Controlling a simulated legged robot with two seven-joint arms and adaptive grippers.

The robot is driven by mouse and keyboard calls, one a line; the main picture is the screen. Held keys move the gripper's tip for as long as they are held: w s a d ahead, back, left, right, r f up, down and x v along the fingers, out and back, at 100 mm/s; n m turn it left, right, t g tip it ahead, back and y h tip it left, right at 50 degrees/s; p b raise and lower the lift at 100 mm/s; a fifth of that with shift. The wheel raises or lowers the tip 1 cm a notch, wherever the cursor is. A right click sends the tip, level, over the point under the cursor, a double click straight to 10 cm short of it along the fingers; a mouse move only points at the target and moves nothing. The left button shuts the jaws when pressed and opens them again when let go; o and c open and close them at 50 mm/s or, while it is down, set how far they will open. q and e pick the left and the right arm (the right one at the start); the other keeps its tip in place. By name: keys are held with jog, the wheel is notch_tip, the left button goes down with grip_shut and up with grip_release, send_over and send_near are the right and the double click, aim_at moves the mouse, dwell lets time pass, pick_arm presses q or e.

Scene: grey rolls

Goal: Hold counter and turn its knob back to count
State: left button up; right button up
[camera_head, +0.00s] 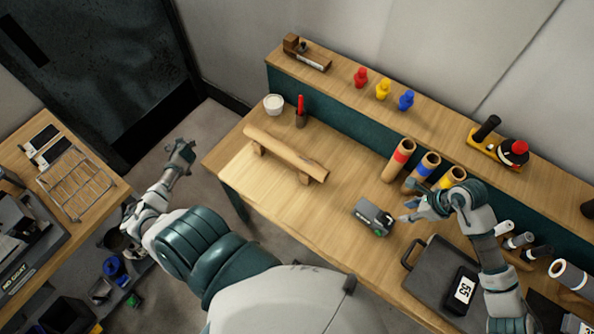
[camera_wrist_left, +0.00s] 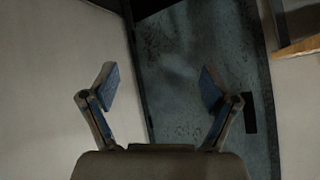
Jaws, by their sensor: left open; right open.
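The counter (camera_head: 374,216) is a small dark grey box lying on the wooden table in the head view, with a green part at its near right corner. Its knob is too small to make out surely. My right gripper (camera_head: 407,211) is open just right of the counter, apart from it as far as I can tell. My left gripper (camera_head: 183,155) is open and empty, away from the table over the floor at the left. In the left wrist view its two fingers (camera_wrist_left: 158,90) stand wide apart with nothing between them.
A wooden log stand (camera_head: 285,153) lies left of the counter. Cardboard tubes (camera_head: 397,162) with coloured bands stand behind my right gripper. A dark case (camera_head: 440,274) lies in front of it.

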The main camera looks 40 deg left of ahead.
pick_arm(q)
jog(key=w+r+t, duration=0.2)
jog(key=w+r, duration=0.6)
jog(key=r, duration=0.1)
jog(key=w+d+r+m+t+h, duration=0.15)
jog(key=w+d+r+m, duration=0.25)
jog(key=w+d+m, duration=0.6)
jog(key=w+d+r+m+t+h, duration=0.1)
jog(key=w+d+r+m+h, duration=0.3)
jog(key=w+d+m, duration=0.6)
jog(key=m+g+h, duration=0.8)
jog(key=m+h, duration=0.1)
send_near(376, 219)
jog(key=shift+y, duration=0.25)
jog(key=x, duration=0.4)
jog(key=w+x, duration=0.1)
jog(key=x, duration=0.8)
jog(key=shift+w+a+f, duration=0.25)
jog(key=shift+a, duration=0.05)
